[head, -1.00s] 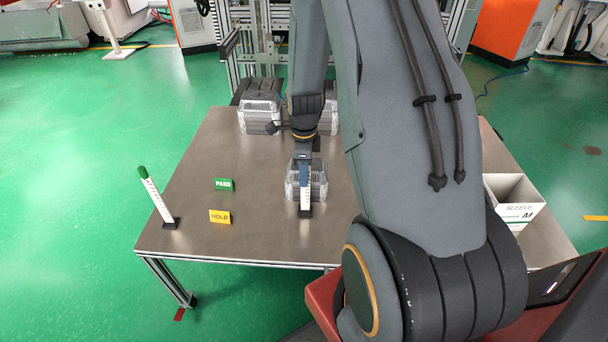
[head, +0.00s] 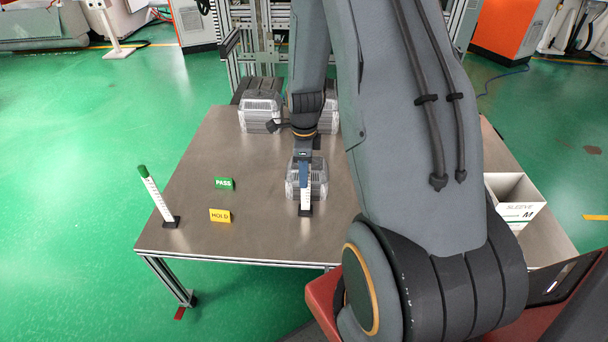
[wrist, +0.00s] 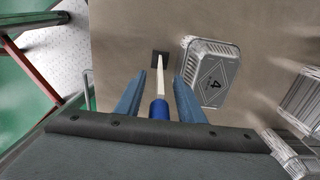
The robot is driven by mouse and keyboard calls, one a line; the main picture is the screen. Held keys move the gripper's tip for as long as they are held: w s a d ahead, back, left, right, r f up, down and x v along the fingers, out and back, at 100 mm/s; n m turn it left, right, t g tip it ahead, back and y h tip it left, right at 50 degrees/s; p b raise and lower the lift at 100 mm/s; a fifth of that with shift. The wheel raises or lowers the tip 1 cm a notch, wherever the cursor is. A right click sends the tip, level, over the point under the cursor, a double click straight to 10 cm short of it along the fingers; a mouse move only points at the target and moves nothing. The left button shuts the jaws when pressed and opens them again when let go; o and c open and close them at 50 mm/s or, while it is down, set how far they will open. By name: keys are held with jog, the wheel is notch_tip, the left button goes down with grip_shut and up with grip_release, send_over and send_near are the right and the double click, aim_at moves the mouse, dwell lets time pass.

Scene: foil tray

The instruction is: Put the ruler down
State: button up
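The ruler, a white graduated strip (head: 306,199) with a blue handle and a dark square base, stands upright on the table just in front of a foil tray (head: 293,188). The wrist view shows its blue handle (wrist: 158,109) between my gripper's fingers (wrist: 159,77), with a gap on each side. My gripper (head: 304,168) is open around the handle and points down. The base (wrist: 160,58) appears to rest on the table, beside the tray (wrist: 212,78), whose lid is marked 4. A second ruler with a green top (head: 155,196) stands at the table's left.
A green PASS sign (head: 224,184) and a yellow HOLD sign (head: 220,216) stand on the table (head: 260,245). More foil trays (head: 260,113) sit at the back. A white SLEEVE M box (head: 518,214) is at the right.

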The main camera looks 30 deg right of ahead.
notch_tip(320, 180, up, 11)
jog(key=shift+f+b, duration=0.15)
jog(key=shift+b, duration=0.5)
jog(key=shift+r, duration=0.25)
jog(key=shift+a+r, duration=0.2)
jog(key=s+a+r+n, duration=0.2)
jog(key=s+a+n, duration=0.5)
jog(key=n, duration=0.5)
jog(key=s+a+r+n, duration=0.3)
jog(key=s+a+n, duration=0.4)
jog(key=n, duration=0.5)
jog(key=shift+s+a+n, duration=0.4)
jog(key=shift+s, duration=0.2)
